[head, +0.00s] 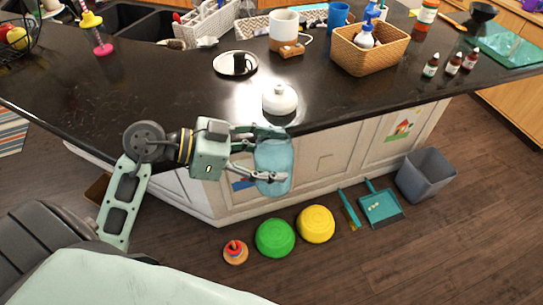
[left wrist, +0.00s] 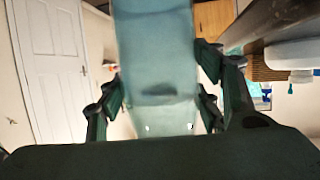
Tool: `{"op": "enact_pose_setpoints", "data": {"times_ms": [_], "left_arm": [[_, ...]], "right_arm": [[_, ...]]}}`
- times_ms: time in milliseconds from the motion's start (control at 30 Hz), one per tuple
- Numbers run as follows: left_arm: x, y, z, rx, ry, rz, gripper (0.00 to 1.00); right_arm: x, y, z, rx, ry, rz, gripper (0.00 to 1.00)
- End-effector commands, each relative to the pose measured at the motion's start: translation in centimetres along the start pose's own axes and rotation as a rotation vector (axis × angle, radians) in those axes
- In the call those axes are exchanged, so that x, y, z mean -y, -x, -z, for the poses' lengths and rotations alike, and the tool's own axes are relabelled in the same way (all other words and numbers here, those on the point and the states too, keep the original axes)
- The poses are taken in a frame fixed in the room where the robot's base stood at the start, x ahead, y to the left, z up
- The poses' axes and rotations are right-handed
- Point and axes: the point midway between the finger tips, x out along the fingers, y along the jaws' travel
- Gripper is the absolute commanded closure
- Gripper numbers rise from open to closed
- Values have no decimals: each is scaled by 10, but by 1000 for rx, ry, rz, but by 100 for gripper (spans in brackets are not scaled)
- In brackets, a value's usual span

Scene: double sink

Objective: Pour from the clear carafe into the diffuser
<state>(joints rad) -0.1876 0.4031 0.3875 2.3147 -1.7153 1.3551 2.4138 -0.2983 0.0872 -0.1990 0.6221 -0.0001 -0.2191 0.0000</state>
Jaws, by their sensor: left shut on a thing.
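The clear carafe (head: 274,165), bluish and see-through, is in my left gripper (head: 268,152), in front of the counter's near edge. The gripper's fingers are shut around its sides, and it looks roughly upright. In the left wrist view the carafe (left wrist: 155,60) stands between the two fingers (left wrist: 160,100). A white cylinder on a wooden base with a cable (head: 284,24), which looks like the diffuser, stands farther back on the counter. A white dome with a small knob (head: 280,99) sits near the counter edge, just behind the carafe; it may be the diffuser's lid. My right gripper is not in view.
Several small dropper bottles (head: 452,64) stand at right.

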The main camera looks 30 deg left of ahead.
Motion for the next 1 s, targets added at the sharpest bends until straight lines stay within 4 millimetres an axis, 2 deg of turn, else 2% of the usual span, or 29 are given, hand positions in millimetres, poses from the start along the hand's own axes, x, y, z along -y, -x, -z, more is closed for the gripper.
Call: {"op": "enact_pose_setpoints", "data": {"times_ms": [33,267,400,700,767,1000], "left_arm": [[0,5,12,-4,-2,1,90],[0,18,43,-4,-2,1,90],[0,30,73,-4,-2,1,90],[0,50,122,-4,-2,1,90],[1,48,110,7,-5,-4,90],[1,54,114,9,-12,-23,90]], "right_arm": [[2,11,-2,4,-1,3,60],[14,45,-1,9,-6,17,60],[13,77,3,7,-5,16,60],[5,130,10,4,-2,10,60],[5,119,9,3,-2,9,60],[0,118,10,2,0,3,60]]}}
